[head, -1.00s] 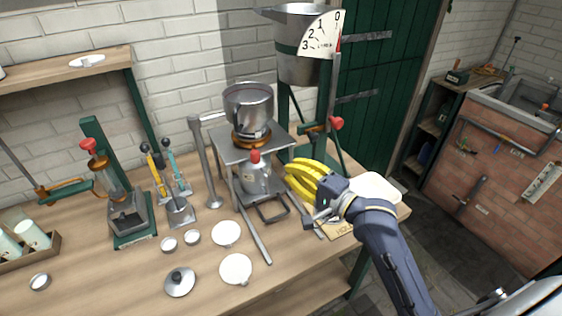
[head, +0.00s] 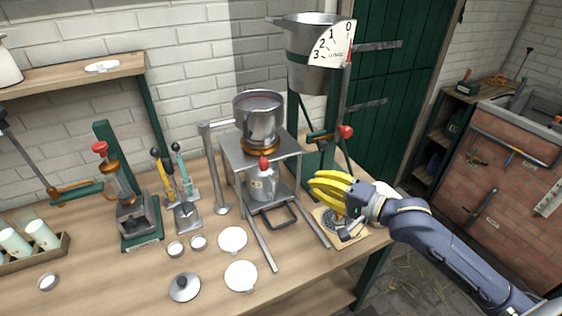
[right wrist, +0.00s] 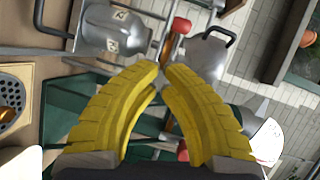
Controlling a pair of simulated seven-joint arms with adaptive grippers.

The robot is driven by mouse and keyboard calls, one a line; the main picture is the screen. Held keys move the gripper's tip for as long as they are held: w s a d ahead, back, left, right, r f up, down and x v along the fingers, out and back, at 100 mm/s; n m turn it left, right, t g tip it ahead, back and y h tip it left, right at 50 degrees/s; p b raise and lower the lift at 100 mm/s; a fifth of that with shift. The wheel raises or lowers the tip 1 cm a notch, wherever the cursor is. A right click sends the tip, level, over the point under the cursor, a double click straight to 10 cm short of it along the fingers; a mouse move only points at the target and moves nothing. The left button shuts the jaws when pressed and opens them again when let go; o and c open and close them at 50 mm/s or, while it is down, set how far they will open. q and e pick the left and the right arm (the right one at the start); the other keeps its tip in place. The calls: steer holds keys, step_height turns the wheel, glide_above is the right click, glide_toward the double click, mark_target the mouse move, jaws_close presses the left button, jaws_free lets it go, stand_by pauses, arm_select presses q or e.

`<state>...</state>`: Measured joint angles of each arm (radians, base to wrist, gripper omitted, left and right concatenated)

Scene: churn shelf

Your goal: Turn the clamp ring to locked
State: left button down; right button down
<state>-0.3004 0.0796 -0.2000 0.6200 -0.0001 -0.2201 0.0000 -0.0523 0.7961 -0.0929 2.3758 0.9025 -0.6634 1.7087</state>
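A copper-coloured ring (head: 258,148), which looks like the clamp ring, sits under a metal pot (head: 258,118) on a grey stand. I cannot read its locked mark. My right gripper (head: 314,188) is to the right of the stand and lower than the ring, apart from both. In the right wrist view its yellow fingers (right wrist: 161,71) curve inward until their tips almost meet, with nothing between them. My left gripper is not in view.
A metal can (head: 262,184) with a red top stands inside the stand (head: 286,150). A large pail (head: 300,62) with a dial is behind, right. A board with a dark round grille (head: 334,222) lies below my gripper. White discs and a lid (head: 185,287) lie in front.

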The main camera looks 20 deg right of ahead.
steer(key=w+a+r+m+y, duration=0.1)
steer(key=w+a+y, duration=0.1)
steer(key=w+a, duration=0.5)
steer(key=shift+w+r, duration=0.35)
steer(key=shift+w, duration=1.2)
steer(key=shift+s+a+m+t+h, duration=0.1)
steer(key=shift+a+m+t+h, duration=0.35)
steer(key=shift+a, duration=0.55)
